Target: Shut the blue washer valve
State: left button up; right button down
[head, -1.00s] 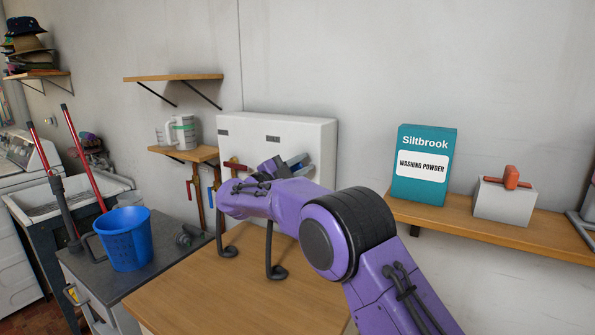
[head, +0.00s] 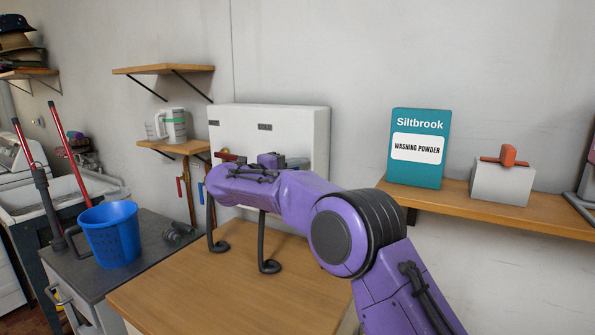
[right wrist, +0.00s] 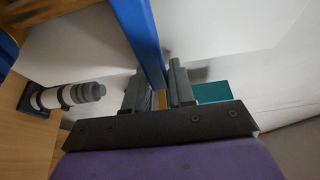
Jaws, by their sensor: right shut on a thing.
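The white valve box (head: 318,130) stands against the wall at the back of the wooden counter. Its red handle (head: 229,157) shows to the left of my right gripper. My right gripper (head: 290,163) is in front of the box, and my purple arm hides much of it in the head view. In the right wrist view, the fingers (right wrist: 158,90) are shut on a long blue handle (right wrist: 140,38), which runs up between them. The blue handle's mount and its full angle are hidden in the head view. My left gripper is not in view.
A teal washing powder box (head: 418,150) and a grey block with an orange handle (head: 505,158) stand on the right shelf. A blue bucket (head: 110,235) stands left. The counter front (head: 200,295) is clear.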

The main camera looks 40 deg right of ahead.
jog(key=shift+f, duration=0.25)
jog(key=c, duration=1)
grip_release()
jog(key=shift+a, duration=0.1)
jog(key=shift+c, duration=0.2)
jog(key=shift+r, duration=0.15)
jog(key=a+b, duration=0.1)
jog(key=a, duration=0.9)
jog(key=shift+a, duration=0.35)
jog(key=shift+r, duration=0.1)
